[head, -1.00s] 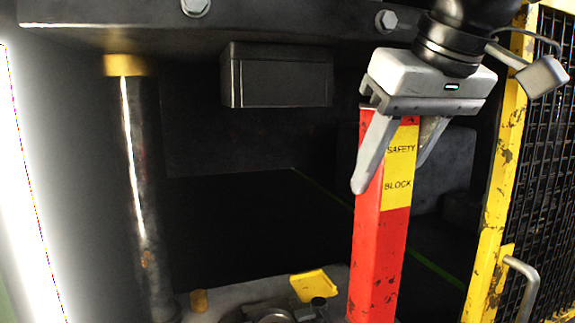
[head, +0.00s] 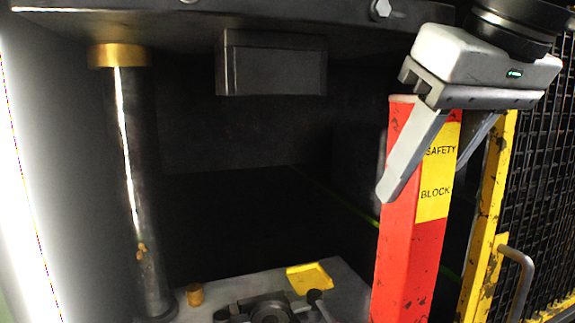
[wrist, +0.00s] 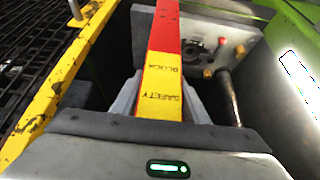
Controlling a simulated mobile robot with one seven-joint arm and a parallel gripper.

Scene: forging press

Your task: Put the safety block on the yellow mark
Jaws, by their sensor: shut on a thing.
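The safety block (head: 408,250) is a tall red post with a yellow label reading SAFETY BLOCK. It stands nearly upright at the right of the head view, and its lower end is cut off by the frame. My gripper (head: 435,165) is shut on its upper part, one finger on each side. In the wrist view the block (wrist: 165,45) runs away between the fingers. The yellow mark (head: 310,278) is a flat yellow patch on the press bed (head: 250,288), left of the block and apart from it in the head view.
A dark upper die (head: 272,65) hangs under the press ram. A steel column (head: 135,190) stands at the left. A die fixture (head: 268,308) sits on the bed beside the mark. A yellow-framed mesh guard (head: 535,190) with a handle (head: 520,270) is close on the right.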

